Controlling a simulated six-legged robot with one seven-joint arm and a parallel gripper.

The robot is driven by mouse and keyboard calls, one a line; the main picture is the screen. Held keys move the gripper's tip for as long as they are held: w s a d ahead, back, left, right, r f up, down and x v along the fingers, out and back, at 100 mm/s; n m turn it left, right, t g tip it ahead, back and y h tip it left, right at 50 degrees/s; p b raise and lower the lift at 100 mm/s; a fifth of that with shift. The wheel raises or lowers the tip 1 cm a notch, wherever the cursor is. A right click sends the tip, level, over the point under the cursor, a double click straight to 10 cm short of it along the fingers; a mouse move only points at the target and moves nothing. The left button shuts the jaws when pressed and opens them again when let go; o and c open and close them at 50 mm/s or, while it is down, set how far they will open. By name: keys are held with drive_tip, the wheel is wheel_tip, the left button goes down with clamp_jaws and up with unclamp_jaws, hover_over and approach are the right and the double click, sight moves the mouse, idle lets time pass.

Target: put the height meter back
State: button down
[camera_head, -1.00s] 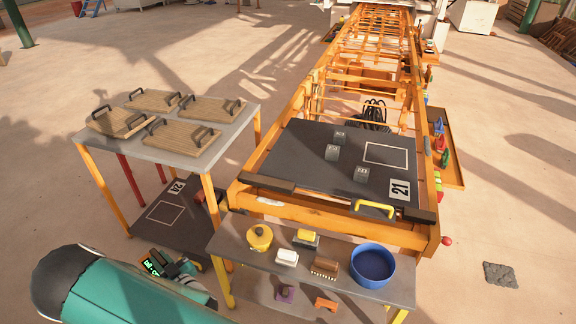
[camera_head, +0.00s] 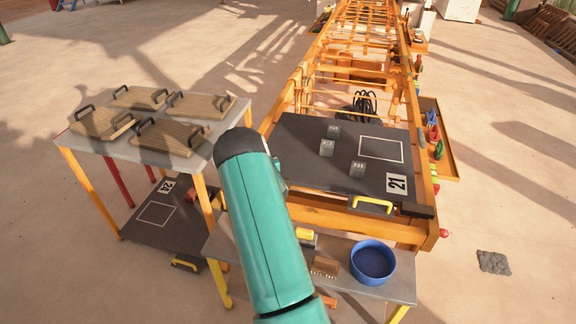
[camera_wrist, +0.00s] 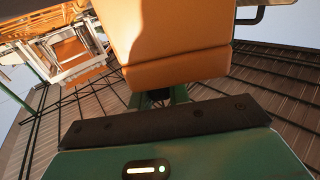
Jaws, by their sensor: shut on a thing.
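In the wrist view, my gripper (camera_wrist: 160,97) is shut on an orange block-shaped body (camera_wrist: 168,45), which I take to be the height meter. It fills the upper middle, close to the camera, and its display face does not show. In the head view my teal arm (camera_head: 265,230) reaches up across the front shelf and hides the gripper and the held thing. The dark plate (camera_head: 305,165) marked 21 lies on the orange frame. It bears grey blocks (camera_head: 326,148), (camera_head: 357,170), (camera_head: 333,131) and a white outlined rectangle (camera_head: 381,149).
At left, a grey table (camera_head: 76,145) holds several wooden boards with black handles. Below is a dark plate (camera_head: 135,231). The front shelf (camera_head: 340,278) carries a blue bowl (camera_head: 373,262), brush (camera_head: 324,266) and yellow block (camera_head: 305,234). An orange side tray (camera_head: 450,160) holds coloured items.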

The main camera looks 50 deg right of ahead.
drive_tip(key=s+d+r+m+g+h, duration=0.15)
drive_tip(key=s+d+r, duration=0.25)
drive_tip(key=s+d, duration=0.6)
drive_tip(key=s+d+r+m+g+h, duration=0.15)
drive_tip(key=s+d+r, duration=0.35)
drive_tip(key=d, duration=0.8)
drive_tip(key=w+a+f, duration=0.2)
drive_tip(key=w+f, duration=0.3)
drive_tip(key=f, duration=0.2)
drive_tip(key=w+a+f, duration=0.3)
drive_tip(key=w+f, duration=0.3)
drive_tip(key=f, duration=0.1)
drive_tip(key=shift+w+h, duration=0.3)
drive_tip(key=shift+h, duration=0.1)
drive_tip(key=c, duration=1.3)
unclamp_jaws()
drive_tip(key=shift+f, duration=0.15)
